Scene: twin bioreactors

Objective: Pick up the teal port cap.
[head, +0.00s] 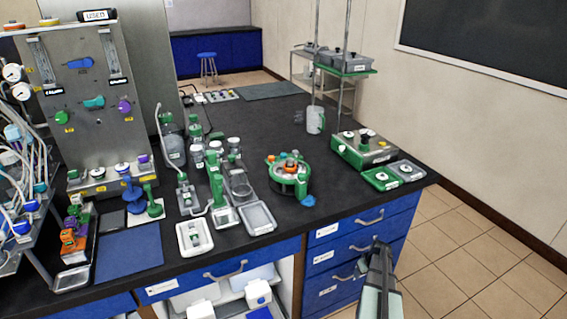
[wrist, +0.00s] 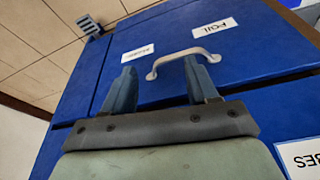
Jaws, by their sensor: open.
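A flat blue piece (head: 308,200) lies on the bench just in front of that fixture. My gripper (head: 376,247) is in front of the blue drawers, below the bench top and right of the fixture, well apart from it. In the wrist view my gripper (wrist: 158,66) has its two fingers spread with nothing held between them. No teal cap shows in the wrist view.
Blue drawers (head: 340,256) with a grey handle (wrist: 182,58) face my gripper. Green-and-grey boxes (head: 364,150) stand at the bench's right end. Glassware and green stands (head: 218,185) crowd left of the fixture.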

